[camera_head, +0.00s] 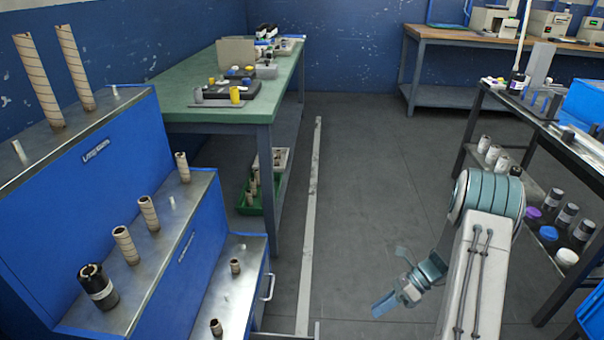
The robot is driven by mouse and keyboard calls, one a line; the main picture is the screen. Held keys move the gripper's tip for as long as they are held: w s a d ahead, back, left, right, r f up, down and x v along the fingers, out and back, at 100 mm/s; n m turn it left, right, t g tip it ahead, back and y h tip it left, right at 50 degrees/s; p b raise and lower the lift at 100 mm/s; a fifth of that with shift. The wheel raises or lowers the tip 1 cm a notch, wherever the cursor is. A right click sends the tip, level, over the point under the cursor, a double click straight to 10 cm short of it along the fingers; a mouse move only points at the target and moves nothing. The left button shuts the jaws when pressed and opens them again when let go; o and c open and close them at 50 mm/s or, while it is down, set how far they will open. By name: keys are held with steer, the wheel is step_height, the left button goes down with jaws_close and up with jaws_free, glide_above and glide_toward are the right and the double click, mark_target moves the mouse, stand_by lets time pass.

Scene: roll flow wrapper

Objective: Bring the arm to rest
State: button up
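My gripper (385,304) shows in the head view at the lower middle right, over the grey floor. It hangs at the end of my white and teal arm, which is folded at the right. Its blue-grey fingers point down and left. I see nothing held between them, but the fingers are small and seen at an angle, so I cannot tell how far apart they are. The gripper is apart from the furniture on both sides.
A blue stepped cabinet (120,170) with cardboard tubes stands at the left. A green-topped bench (190,98) is behind it. A dark table (530,115) with jars on its lower shelf stands at the right. A wooden bench (450,36) is at the back. The middle floor is clear.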

steer(key=s+a+r+n+t+h+p, duration=0.2)
steer(key=s+r+n+p, duration=0.3)
steer(key=r, duration=1.2)
steer(key=s+a+r+n+t+h+p, duration=0.2)
steer(key=s+r+n+h+p, duration=0.3)
steer(key=r+n+p, duration=0.5)
steer(key=s+a+r+n+t+h+p, duration=0.2)
steer(key=s+r+n+p, duration=0.3)
steer(key=r, duration=1.9)
steer(key=n+h+p, duration=0.1)
steer(key=n+p, duration=0.2)
steer(key=shift+s+r+n+h, duration=0.2)
steer(key=shift+s+n+h, duration=0.1)
steer(key=shift+s+n, duration=0.1)
steer(key=shift+s+a, duration=0.1)
